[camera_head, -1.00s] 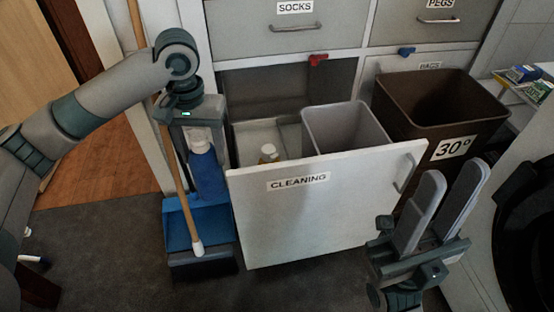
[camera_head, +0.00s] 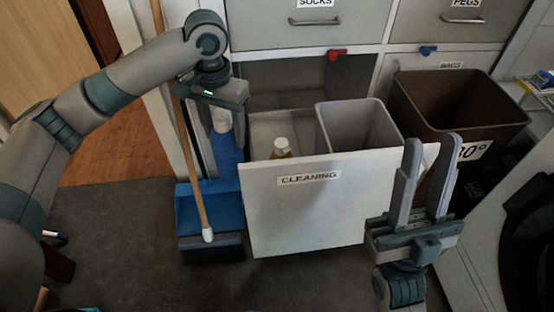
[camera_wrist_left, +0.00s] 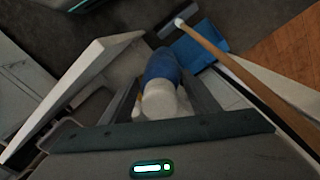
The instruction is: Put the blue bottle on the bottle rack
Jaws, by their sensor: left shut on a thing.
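The blue bottle (camera_head: 227,152) has a white cap and hangs roughly upright below my left gripper (camera_head: 221,112), to the left of the open drawer. In the left wrist view the bottle (camera_wrist_left: 161,68) sits between the two fingers of my left gripper (camera_wrist_left: 163,88), which is shut on it; its white cap faces the camera. My right gripper (camera_head: 431,142) is open and empty, fingers upward, in front of the drawer's right end. I cannot clearly make out a bottle rack; a pale tray (camera_head: 262,128) lies inside the drawer.
The open drawer's white front (camera_head: 300,215) is labelled CLEANING. Inside stand a yellow bottle with a white cap (camera_head: 281,148) and a grey bin (camera_head: 358,125). A brown bin (camera_head: 455,100) is at the right. A blue dustpan (camera_head: 205,210) and wooden-handled broom (camera_head: 190,140) stand left of the drawer.

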